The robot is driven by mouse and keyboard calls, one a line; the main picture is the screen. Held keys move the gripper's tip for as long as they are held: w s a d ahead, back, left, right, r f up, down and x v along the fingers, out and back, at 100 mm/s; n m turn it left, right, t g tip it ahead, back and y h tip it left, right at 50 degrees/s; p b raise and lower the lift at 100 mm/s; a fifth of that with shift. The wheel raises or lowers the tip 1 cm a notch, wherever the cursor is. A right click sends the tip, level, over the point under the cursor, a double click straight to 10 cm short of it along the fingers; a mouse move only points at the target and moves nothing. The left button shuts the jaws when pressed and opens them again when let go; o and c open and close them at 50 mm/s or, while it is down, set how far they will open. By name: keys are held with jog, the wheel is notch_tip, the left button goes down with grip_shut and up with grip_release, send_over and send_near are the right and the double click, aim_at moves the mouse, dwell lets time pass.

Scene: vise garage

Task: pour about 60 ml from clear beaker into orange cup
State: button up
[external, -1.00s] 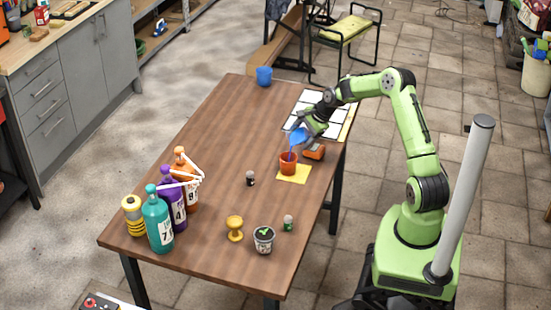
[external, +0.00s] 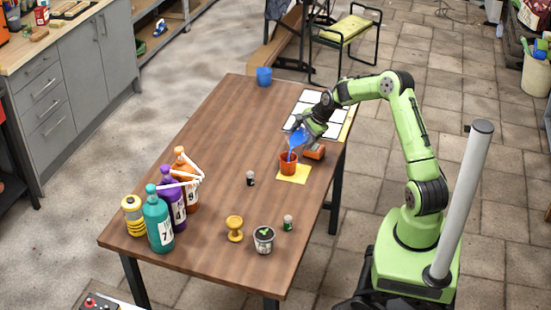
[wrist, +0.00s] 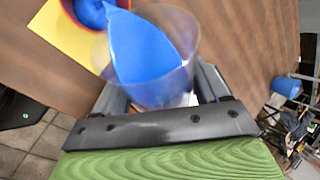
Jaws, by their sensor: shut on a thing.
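My gripper (external: 306,132) is shut on the clear beaker (external: 297,141), which holds blue liquid. The beaker is tilted above the orange cup (external: 288,163), its mouth toward the cup. In the wrist view the beaker (wrist: 188,35) sits between my fingers, and blue liquid (wrist: 143,50) reaches its lip and runs over into the cup. Blue liquid shows inside the cup in the wrist view (wrist: 92,12). The cup stands on a yellow square (external: 296,175) on the table. The level in the cup cannot be read exactly.
An orange-and-dark device (external: 314,152) lies right of the cup. A blue cup (external: 264,76) stands at the far end. The table's left middle is clear.

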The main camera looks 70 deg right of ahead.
jog(key=shift+h+b, duration=0.3)
dwell(0.4)
